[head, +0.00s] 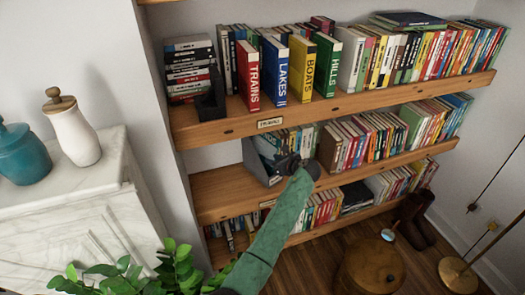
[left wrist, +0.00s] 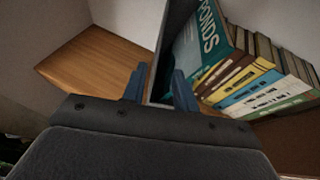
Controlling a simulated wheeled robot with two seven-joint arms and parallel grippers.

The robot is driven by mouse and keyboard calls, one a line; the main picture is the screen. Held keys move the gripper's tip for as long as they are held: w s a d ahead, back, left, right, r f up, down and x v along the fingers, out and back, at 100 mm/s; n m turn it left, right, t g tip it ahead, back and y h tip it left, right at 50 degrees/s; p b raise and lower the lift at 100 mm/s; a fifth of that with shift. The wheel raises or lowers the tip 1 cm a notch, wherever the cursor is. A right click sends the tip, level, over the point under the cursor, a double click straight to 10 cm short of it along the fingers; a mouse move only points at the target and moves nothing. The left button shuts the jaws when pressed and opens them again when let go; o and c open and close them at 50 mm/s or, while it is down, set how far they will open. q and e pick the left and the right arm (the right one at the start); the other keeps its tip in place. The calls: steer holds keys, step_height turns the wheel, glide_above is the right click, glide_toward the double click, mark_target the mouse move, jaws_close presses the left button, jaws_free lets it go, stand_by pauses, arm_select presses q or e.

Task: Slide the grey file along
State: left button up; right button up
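The grey file (head: 255,162) stands upright on the middle shelf, at the left end of the row, with books inside it. In the left wrist view its grey side wall (left wrist: 176,38) rises ahead, with a teal book marked "PONDS" (left wrist: 204,42) to its right. My left gripper (head: 288,163) is at the file's front right in the head view. In the left wrist view its two fingers (left wrist: 158,88) are apart, one on each side of the file's near edge, with nothing visibly clamped. Contact with the file cannot be told. My right gripper is out of view.
Bare shelf (head: 215,190) lies left of the file. A row of books (head: 350,140) stands to its right. The upper shelf (head: 330,105) overhangs it. A marble mantel (head: 60,190) with a white jar (head: 75,135) is at the left, above a leafy plant (head: 125,275).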

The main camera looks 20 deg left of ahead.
arm_select(q)
steer(key=w+a+p, duration=0.1)
steer(key=a, duration=0.1)
steer(key=w+a, duration=0.2)
steer(key=w+a+p, duration=0.1)
steer(key=w+a, duration=0.1)
steer(key=shift+a+r+p, duration=0.15)
steer(key=shift+a+p, duration=0.15)
steer(key=x, duration=0.2)
steer(key=p+x, duration=0.2)
steer(key=x, duration=0.1)
steer(key=shift+w+a+r, duration=0.25)
steer(key=shift+a, duration=0.1)
steer(key=shift+x, duration=0.85)
steer(key=shift+s+f, duration=0.1)
steer(key=shift+f, duration=0.05)
jaws_close()
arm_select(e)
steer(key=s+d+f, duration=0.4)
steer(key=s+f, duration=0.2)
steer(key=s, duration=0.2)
